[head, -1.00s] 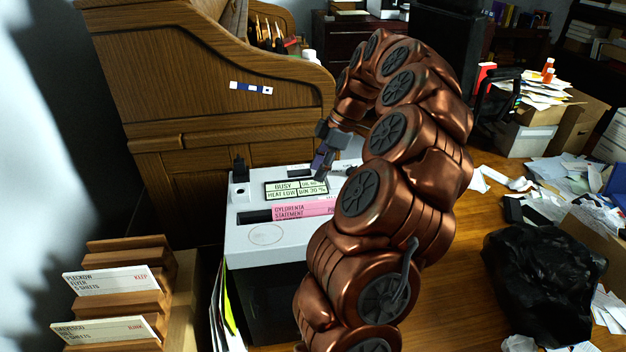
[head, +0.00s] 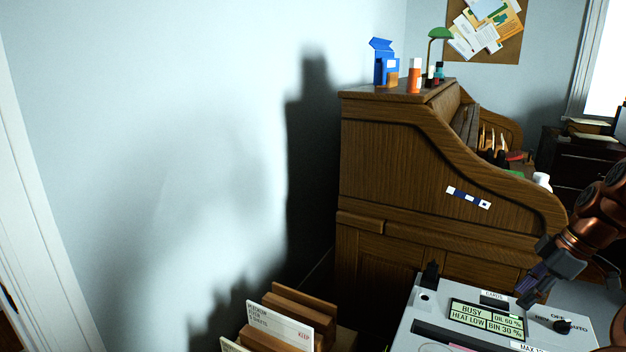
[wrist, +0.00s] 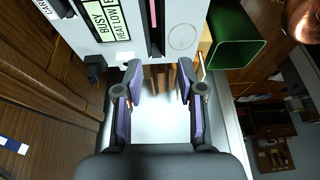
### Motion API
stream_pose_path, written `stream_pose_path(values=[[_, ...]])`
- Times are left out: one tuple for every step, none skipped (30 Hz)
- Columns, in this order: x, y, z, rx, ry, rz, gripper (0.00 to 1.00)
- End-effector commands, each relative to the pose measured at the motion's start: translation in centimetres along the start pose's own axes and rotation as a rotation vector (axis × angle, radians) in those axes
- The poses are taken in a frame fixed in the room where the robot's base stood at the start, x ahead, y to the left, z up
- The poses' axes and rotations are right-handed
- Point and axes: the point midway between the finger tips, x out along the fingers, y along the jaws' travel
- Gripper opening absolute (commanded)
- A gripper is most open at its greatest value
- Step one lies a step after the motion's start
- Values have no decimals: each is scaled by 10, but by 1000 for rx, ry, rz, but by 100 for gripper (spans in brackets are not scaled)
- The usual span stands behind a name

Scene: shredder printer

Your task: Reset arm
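My gripper (head: 537,285) is at the right of the head view, above the light grey shredder (head: 408,325) and just right of its display (head: 487,320). The display reads BUSY, HEAT LOW, OIL 60 %, BIN 30 %. In the wrist view my gripper (wrist: 158,78) is open, with its two purple-padded fingers apart and nothing between them. The shredder top (wrist: 178,15) is beyond the fingertips there, with a pink strip (wrist: 153,14) at its slot. Most of my arm is outside the head view.
A rolltop desk (head: 400,170) stands behind the shredder, with a blue box (head: 384,62) and orange bottle (head: 414,76) on top. A wooden rack (head: 305,300) with labelled cards is at bottom centre. A green bin (wrist: 240,40) shows in the wrist view. Bare wall fills the left.

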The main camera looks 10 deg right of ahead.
Motion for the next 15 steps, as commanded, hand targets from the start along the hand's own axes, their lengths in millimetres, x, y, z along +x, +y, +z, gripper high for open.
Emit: stream_pose_path(values=[[3, -8, -19, -1, -8, -12, 39], [5, -14, -31, 4, -14, -20, 39], [11, -23, -47, 15, -24, -34, 39], [14, -30, -59, 24, -32, -43, 39], [18, -37, -71, 35, -42, -48, 39], [23, -48, -85, 50, -57, -59, 39], [27, -57, -95, 63, -67, -66, 39], [31, -66, -105, 77, -78, -74, 39], [37, -80, -116, 96, -98, -86, 39], [41, -90, -124, 112, -111, -90, 39], [44, -100, -131, 127, -123, -93, 39], [50, -114, -139, 150, -143, -99, 39], [55, -124, -145, 168, -158, -103, 39], [59, -134, -149, 187, -172, -104, 39], [64, -149, -154, 213, -195, -108, 39]])
